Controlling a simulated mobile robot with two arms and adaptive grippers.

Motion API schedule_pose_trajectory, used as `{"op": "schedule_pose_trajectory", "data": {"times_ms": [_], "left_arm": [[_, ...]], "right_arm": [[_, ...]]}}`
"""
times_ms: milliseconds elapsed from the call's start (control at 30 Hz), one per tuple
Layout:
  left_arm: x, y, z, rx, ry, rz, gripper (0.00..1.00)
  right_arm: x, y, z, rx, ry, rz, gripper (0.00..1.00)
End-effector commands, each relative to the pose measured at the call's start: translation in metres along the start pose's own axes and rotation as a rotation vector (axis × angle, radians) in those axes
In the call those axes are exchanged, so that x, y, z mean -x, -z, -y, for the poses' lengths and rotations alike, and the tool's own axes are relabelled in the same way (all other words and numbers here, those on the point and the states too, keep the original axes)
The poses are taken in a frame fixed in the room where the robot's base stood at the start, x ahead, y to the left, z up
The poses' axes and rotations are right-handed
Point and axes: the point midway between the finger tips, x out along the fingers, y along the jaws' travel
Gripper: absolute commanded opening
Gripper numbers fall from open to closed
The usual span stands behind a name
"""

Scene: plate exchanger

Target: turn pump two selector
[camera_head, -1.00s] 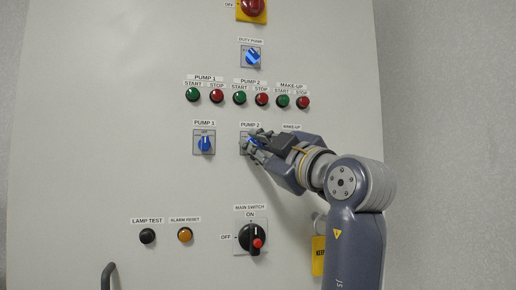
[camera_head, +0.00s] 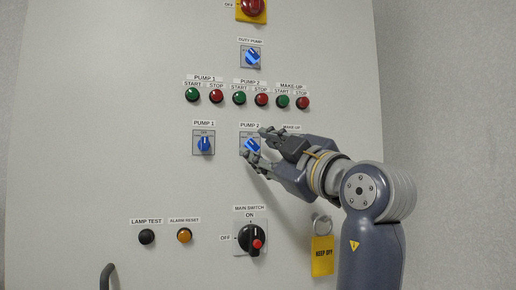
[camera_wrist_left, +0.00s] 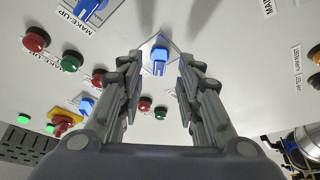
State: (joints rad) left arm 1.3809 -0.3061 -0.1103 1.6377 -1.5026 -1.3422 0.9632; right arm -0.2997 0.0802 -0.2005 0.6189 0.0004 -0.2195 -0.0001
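The pump two selector (camera_head: 249,145) is a blue knob on a small square plate, under the "PUMP 2" label. In the head view the knob looks tilted off vertical, and the fingers cover part of its plate. It also shows in the left wrist view (camera_wrist_left: 160,58), at the centre beyond the fingertips. My left gripper (camera_head: 259,146) reaches in from the right, just in front of the selector. In the left wrist view its two fingers (camera_wrist_left: 158,68) are apart, one on each side of the knob, with nothing gripped. My right gripper is not in view.
The pump 1 selector (camera_head: 204,144) is to the left, with green and red buttons above. The duty pump selector (camera_head: 252,57) is higher. The main switch (camera_head: 252,239) is below. A yellow "KEEP OFF" tag (camera_head: 323,255) hangs from a ring near my arm.

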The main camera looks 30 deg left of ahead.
Motion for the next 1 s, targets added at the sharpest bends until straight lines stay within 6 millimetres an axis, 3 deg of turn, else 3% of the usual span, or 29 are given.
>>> {"op": "schedule_pose_trajectory", "data": {"times_ms": [100,333,1000], "left_arm": [[0.022,-0.001,-0.001,0.000,-0.003,0.002,0.33],[0.047,-0.001,0.000,0.000,-0.001,0.002,0.33],[0.049,0.000,0.000,0.000,-0.001,0.001,0.33]], "right_arm": [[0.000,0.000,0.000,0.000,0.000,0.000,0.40],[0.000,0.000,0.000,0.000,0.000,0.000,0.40],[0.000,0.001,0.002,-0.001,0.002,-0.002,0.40]]}}
